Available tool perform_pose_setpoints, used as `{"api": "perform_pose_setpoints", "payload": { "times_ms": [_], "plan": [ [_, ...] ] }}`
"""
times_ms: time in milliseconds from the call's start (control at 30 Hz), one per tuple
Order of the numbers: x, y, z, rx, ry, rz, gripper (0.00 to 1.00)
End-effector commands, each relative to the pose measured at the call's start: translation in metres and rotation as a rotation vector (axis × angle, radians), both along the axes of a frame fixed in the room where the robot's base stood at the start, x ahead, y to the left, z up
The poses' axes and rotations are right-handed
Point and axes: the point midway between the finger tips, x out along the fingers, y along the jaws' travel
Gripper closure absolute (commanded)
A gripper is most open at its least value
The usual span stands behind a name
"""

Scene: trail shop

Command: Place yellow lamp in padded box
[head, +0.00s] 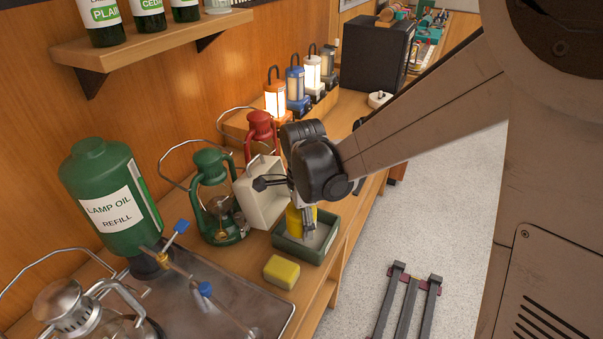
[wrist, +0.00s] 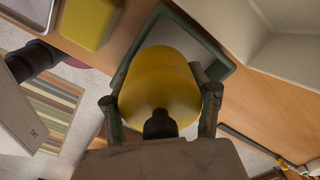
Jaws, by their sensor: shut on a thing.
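The yellow lamp (head: 294,221) is upright in the head view, within the outline of the green-rimmed padded box (head: 298,254). My gripper (head: 306,214) is above the box and shut on the lamp, with a finger on each side. In the wrist view the lamp's rounded yellow body (wrist: 160,80) fills the space between the fingers, and the box's rim and grey inside (wrist: 212,58) show behind it. The arm and gripper hide part of the lamp in the head view. I cannot tell whether its base touches the box floor.
A yellow sponge-like block (head: 281,272) lies just in front of the box. A cream canister (head: 260,192) and a green lantern (head: 215,200) stand close on the left. A metal tray (head: 225,302) lies at front left.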

Motion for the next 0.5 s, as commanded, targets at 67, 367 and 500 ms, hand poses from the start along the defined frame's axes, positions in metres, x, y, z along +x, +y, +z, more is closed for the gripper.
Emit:
{"api": "perform_pose_setpoints", "payload": {
  "times_ms": [67,367,500],
  "plan": [
    [0.01,-0.007,-0.006,0.0,0.0,-0.001,0.88],
    [0.02,-0.015,-0.022,0.0,0.0,0.002,0.88],
    [0.02,-0.015,-0.04,0.0,0.0,0.001,0.88]
  ]
}}
